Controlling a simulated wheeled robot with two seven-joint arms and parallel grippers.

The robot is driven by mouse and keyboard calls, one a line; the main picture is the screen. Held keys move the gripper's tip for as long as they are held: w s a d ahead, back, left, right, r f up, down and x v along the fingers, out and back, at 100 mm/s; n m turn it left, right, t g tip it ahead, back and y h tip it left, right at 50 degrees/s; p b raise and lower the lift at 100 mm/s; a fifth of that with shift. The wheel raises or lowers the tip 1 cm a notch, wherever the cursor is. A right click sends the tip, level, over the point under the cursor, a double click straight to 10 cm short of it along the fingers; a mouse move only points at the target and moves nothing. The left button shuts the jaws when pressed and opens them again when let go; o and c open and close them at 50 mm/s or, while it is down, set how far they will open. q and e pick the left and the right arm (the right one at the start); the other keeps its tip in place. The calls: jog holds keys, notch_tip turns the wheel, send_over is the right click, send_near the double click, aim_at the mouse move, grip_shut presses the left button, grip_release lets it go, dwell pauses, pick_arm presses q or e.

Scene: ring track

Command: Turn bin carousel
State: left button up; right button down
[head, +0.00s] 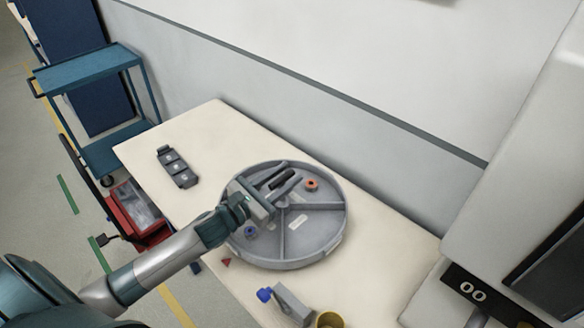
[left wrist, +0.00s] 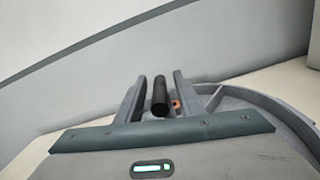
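The bin carousel (head: 330,244) is a round grey tray with a raised rim, split by walls into compartments, on the cream table. A black upright peg (head: 284,176) stands at its far side. My left gripper (head: 277,188) reaches over the carousel from the left. In the left wrist view, its two fingers stand apart with the black peg (left wrist: 160,96) between them and a gap on each side. An orange ring (head: 311,184) lies in the far right compartment and a blue part (head: 250,231) in the near left one. My right gripper does not show.
A dark three-section block (head: 177,167) lies at the table's far left. A grey device with a blue knob (head: 290,304) and a yellow cup (head: 329,320) stand in front of the carousel. A wall runs behind; a white machine (head: 530,150) stands right.

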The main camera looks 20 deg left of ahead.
pick_arm(q)
jog(key=shift+p+x, duration=0.3)
jog(key=shift+x, duration=0.9)
jog(key=c, duration=0.9)
grip_shut()
jog(key=shift+w, duration=0.1)
